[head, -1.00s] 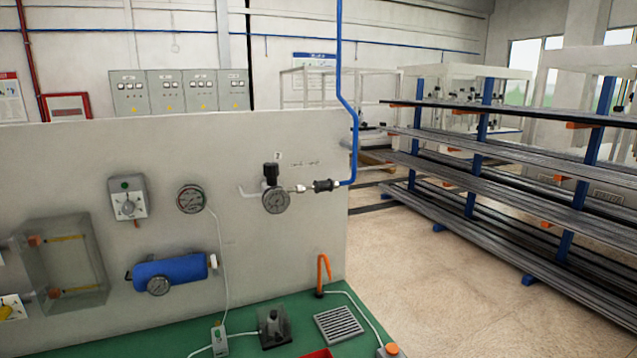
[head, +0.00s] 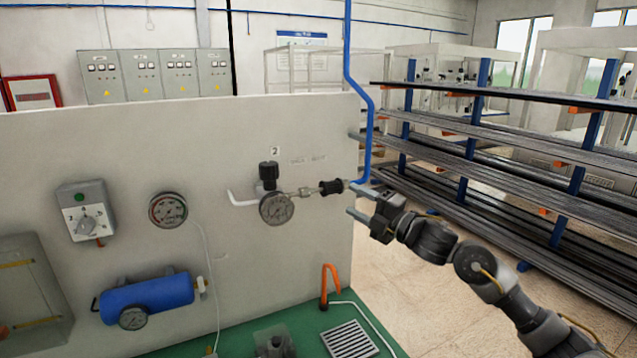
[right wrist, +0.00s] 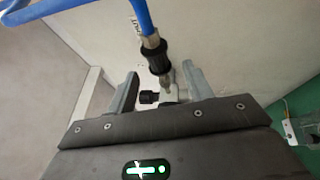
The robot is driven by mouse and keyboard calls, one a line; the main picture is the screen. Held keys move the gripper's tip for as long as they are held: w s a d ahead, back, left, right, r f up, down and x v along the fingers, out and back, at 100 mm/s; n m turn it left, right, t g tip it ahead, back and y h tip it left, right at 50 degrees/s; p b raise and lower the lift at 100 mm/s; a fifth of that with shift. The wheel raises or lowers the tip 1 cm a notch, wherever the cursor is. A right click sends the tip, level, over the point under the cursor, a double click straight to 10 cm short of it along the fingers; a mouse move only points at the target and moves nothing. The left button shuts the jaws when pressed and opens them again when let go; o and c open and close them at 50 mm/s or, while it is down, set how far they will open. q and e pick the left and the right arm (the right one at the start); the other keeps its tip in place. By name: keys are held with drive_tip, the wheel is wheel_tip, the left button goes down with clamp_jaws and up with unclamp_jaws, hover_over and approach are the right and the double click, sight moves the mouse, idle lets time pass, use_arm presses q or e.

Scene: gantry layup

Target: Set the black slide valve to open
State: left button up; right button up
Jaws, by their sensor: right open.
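The black slide valve (head: 331,187) is a small ribbed black sleeve on the pipe at the panel's right edge, between the gauge's fitting and the blue hose (head: 367,140). My right gripper (head: 357,202) is open and empty just right of it, its two fingers pointing left towards the valve. In the right wrist view the valve (right wrist: 155,56) shows ahead, near the gap between the open fingertips (right wrist: 160,76); I see no clear contact. My left gripper is not in view.
A round gauge (head: 276,208) with a black knob (head: 268,175) sits left of the valve on the grey panel (head: 240,130). An orange handle (head: 329,285) stands on the green bench below. Racks of dark bars (head: 500,150) stand at the right, behind my arm.

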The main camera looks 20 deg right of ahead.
sight(338, 189)
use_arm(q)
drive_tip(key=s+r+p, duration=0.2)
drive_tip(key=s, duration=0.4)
use_arm(e)
drive_tip(key=x, duration=0.2)
drive_tip(key=r+p+x, duration=0.1)
drive_tip(key=x, duration=0.2)
drive_tip(key=shift+w+a, duration=0.1)
drive_tip(key=shift+a, duration=0.1)
drive_tip(key=p+x, duration=0.1)
drive_tip(key=x, duration=0.1)
drive_tip(key=shift+w+a+p, duration=0.15)
drive_tip(key=shift+w+p, duration=0.15)
drive_tip(key=shift+w, duration=0.05)
drive_tip(key=shift+w+a+r, duration=0.15)
drive_tip(key=shift+w, duration=0.05)
drive_tip(key=shift+w+a+p, duration=0.15)
drive_tip(key=shift+w+p, duration=0.1)
drive_tip(key=shift+p, duration=0.1)
drive_tip(key=shift+w+a, duration=0.1)
drive_tip(key=shift+w, duration=0.25)
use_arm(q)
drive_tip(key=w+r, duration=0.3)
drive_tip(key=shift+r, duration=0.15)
use_arm(e)
drive_tip(key=shift+s, duration=0.1)
clamp_jaws()
